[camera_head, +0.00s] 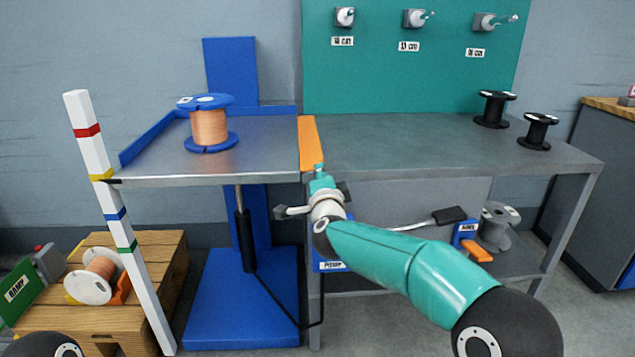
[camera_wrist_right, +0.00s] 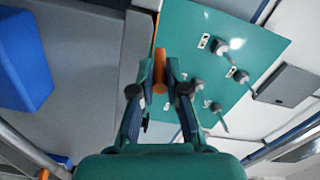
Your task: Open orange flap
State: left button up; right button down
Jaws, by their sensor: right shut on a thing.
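The orange flap (camera_head: 308,142) is a narrow strip along the seam between the blue lift's grey platform (camera_head: 240,166) and the grey workbench (camera_head: 400,140). I cannot tell its exact tilt. My right gripper (camera_head: 319,170) is at the flap's near end, shut on it. In the right wrist view, the orange flap (camera_wrist_right: 159,58) shows between the two fingertips of my right gripper (camera_wrist_right: 159,75), partly hidden by them. My left gripper is not in view.
A copper-wire spool (camera_head: 209,126) stands on the lift platform. Two black spools (camera_head: 494,109) stand at the workbench's right. A white striped post (camera_head: 118,215) rises at the platform's left corner. The middle of the workbench top is clear.

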jog(key=shift+m, duration=0.4)
jog(key=shift+d, duration=0.1)
jog(key=c, duration=1.2)
grip_release()
jog(key=shift+s, duration=0.1)
jog(key=s, duration=1.2)
jog(key=shift+f, duration=0.1)
jog(key=shift+w, duration=0.1)
